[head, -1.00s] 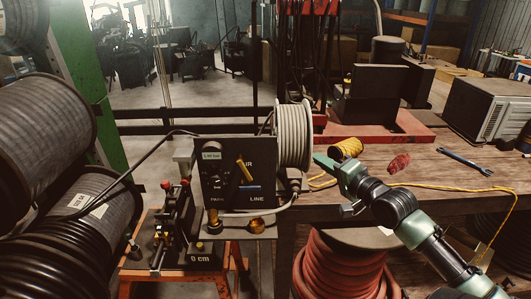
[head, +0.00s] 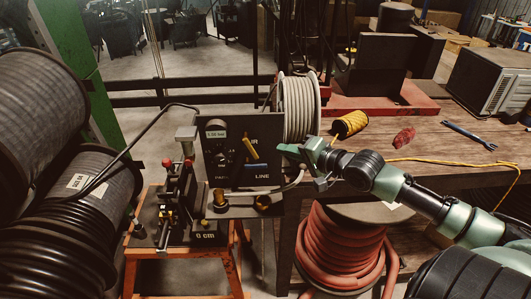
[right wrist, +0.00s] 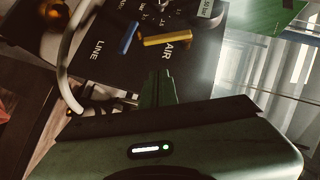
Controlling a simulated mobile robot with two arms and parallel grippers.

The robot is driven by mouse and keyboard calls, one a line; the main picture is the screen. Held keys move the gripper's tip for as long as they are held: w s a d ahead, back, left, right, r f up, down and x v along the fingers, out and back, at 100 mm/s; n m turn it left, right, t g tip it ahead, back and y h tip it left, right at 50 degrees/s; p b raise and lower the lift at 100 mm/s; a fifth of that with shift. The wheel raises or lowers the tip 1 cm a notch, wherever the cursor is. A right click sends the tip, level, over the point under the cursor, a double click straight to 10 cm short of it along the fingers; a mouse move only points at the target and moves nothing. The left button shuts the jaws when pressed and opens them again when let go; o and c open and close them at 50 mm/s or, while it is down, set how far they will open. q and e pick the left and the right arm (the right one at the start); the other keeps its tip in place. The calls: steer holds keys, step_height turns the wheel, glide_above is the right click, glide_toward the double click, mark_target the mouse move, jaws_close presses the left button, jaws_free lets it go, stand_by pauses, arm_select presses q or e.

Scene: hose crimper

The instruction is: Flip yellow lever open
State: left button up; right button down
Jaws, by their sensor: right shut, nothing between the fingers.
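In the right wrist view the yellow lever (right wrist: 167,39) lies just beyond my fingers, beside a blue lever (right wrist: 128,38) near the word LINE. My right gripper (head: 284,149) is shut and empty at the panel's right edge, to the right of the yellow lever and apart from it. Its closed fingers (right wrist: 158,88) point toward the lever in the wrist view. My left gripper is not in view.
A grey hose spool (head: 299,105) stands behind the panel's right side. A grey hose (right wrist: 68,60) curves past the panel. The crimping device (head: 180,200) with red knobs stands left of the panel.

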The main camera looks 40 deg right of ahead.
mark_target(251, 145)
steer(key=w+a+f, duration=0.1)
steer(key=w+a+p, duration=0.1)
steer(key=w, duration=0.1)
steer(key=w+a+f+p, duration=0.1)
steer(key=shift+w+a+f, duration=0.3)
steer(key=shift+w+a, duration=0.1)
steer(key=shift+f, duration=0.1)
